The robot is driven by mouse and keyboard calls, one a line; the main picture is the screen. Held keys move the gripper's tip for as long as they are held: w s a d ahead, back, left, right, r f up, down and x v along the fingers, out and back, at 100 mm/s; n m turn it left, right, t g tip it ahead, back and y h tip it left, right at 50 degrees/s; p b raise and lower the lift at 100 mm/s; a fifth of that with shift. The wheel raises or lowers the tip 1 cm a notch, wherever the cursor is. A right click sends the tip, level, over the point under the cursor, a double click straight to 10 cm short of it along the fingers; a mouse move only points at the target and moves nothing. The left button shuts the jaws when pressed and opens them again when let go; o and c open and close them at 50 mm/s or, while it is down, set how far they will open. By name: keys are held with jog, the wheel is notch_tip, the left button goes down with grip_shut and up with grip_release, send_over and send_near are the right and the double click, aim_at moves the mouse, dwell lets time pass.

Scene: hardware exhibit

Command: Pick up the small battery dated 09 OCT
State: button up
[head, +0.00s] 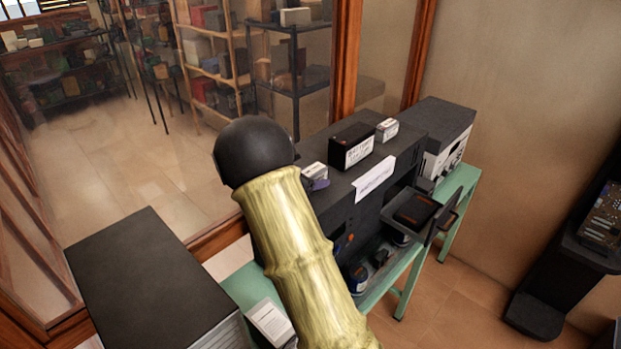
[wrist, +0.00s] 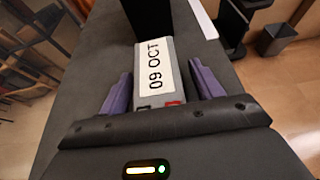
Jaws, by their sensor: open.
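The small grey battery (wrist: 154,72), with a white label reading 09 OCT, stands on the dark cabinet top. It also shows in the head view (head: 314,170), partly hidden by my arm. My gripper (wrist: 158,70) is open, with its purple fingers on either side of the battery. A gap shows on the right side; the left finger is close to the battery, and I cannot tell whether it touches. In the head view, one purple finger shows beside the battery.
A larger black battery (head: 352,147) with a white label stands just beyond it. Another small grey battery (head: 387,129) stands farther right. A paper sheet (head: 375,180) hangs over the cabinet's (head: 345,217) front edge. A glazed wooden partition is behind.

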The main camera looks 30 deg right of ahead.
aim_at(310, 171)
grip_shut()
jog(key=shift+r, duration=0.1)
jog(key=shift+w+r+b, duration=0.1)
jog(key=shift+r+b, duration=0.25)
jog(key=shift+r, duration=0.2)
notch_tip(310, 171, up, 9)
jog(key=b, duration=0.3)
jog(key=shift+f, duration=0.1)
